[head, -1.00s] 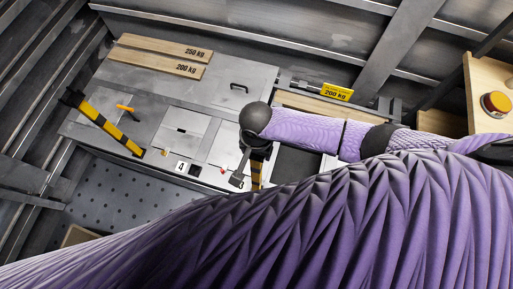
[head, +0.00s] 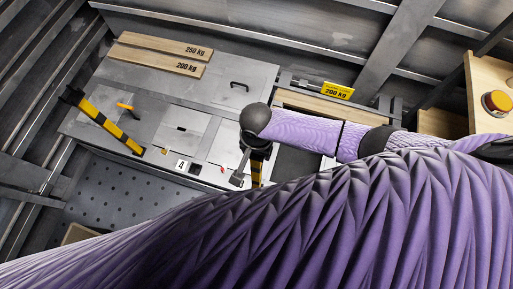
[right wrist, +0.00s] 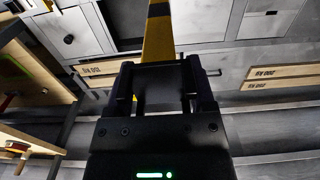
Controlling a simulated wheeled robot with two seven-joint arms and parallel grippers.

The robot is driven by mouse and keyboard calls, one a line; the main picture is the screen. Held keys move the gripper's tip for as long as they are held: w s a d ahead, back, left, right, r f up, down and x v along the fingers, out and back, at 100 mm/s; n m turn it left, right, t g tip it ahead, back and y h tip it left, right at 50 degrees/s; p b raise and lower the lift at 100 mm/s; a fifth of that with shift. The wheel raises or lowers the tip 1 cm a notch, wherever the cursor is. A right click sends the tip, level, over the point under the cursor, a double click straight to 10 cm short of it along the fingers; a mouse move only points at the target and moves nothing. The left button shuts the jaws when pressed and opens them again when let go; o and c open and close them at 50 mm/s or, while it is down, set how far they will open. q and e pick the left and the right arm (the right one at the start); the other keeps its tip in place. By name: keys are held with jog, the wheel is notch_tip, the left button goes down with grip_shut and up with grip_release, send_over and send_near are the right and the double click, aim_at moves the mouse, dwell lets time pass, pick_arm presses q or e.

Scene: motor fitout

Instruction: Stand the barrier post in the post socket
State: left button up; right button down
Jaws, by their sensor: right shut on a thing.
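My right gripper (head: 257,150) is over the grey deck in the head view, partly hidden by its own wrist. It is shut on a yellow-and-black barrier post (head: 257,172), whose visible part hangs below it. In the right wrist view the post (right wrist: 158,40) runs from between the fingers (right wrist: 160,80) to the top edge, with a black band near the top. The post's far end is out of view there. A small dark square (head: 194,168) beside a "4" label looks like an opening; I cannot tell if it is the post socket. My left gripper is not in view.
Another yellow-and-black striped bar (head: 105,122) is at the deck's left, near an orange handle (head: 125,107). Wooden planks marked 250 kg (head: 165,45) and 200 kg (head: 155,62) lie at the back. My purple arm hides the foreground.

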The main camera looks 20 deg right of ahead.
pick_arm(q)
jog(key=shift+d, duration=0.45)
pick_arm(e)
jog(key=shift+f, duration=0.15)
